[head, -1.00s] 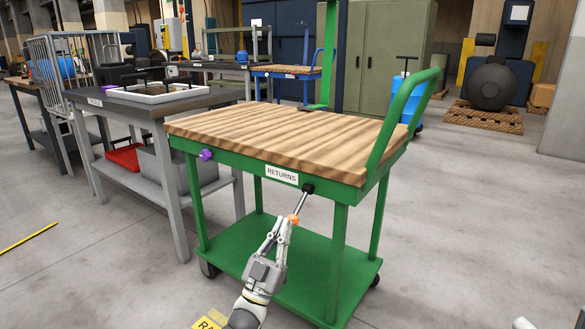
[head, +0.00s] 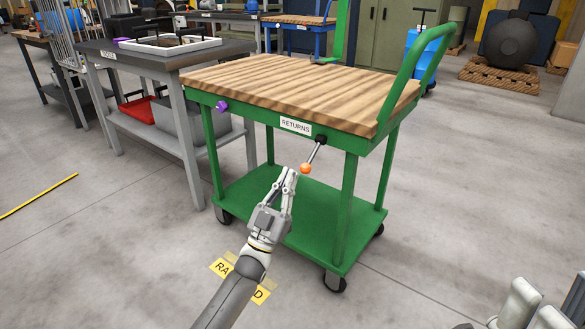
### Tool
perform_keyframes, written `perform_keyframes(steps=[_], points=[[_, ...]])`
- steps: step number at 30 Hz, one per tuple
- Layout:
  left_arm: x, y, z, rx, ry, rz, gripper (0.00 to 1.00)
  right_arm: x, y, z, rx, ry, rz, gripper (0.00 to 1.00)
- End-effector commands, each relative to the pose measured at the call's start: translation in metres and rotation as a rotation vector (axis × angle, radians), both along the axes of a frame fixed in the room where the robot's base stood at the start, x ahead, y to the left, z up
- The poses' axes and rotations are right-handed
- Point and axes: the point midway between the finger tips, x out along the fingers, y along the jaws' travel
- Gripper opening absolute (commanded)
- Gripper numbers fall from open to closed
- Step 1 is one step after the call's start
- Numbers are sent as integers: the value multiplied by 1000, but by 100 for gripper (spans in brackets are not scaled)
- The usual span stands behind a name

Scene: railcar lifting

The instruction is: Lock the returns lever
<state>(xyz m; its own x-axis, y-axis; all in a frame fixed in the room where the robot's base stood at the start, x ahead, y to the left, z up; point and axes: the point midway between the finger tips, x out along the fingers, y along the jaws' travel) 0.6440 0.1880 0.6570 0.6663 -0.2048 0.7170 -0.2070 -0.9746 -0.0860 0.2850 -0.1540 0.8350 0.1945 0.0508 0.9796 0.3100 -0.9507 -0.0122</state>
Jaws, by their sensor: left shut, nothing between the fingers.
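The returns lever (head: 315,152) is a metal rod with an orange knob (head: 306,168). It hangs down and slightly left from a black pivot (head: 320,139) on the front edge of the green cart (head: 345,142), just right of the RETURNS label (head: 295,126). My left gripper (head: 288,171) is shut and empty. In the picture its fingertips are just left of the knob, with a small gap showing.
A purple knob (head: 222,106) sits on the cart's left corner. The cart has a wooden top (head: 300,88) and a green lower shelf (head: 315,225). A grey workbench (head: 180,64) stands close on the left.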

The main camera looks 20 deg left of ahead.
Motion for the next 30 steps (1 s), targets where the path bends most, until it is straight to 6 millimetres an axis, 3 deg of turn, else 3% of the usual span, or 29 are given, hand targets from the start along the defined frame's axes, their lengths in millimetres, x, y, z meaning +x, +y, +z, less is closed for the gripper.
perform_keyframes(steps=[3, 12, 30], points=[[-17, 6, -20, 2, 10, 1, 0, 0, 0, 6, -1, -3, 0, 46], [-53, 17, -54, 1, 7, 1, 0, 0, 0, 13, -2, -4, 1, 46], [-62, 19, -63, 1, 4, 0, 0, 0, 0, 14, -1, -4, 0, 46]])
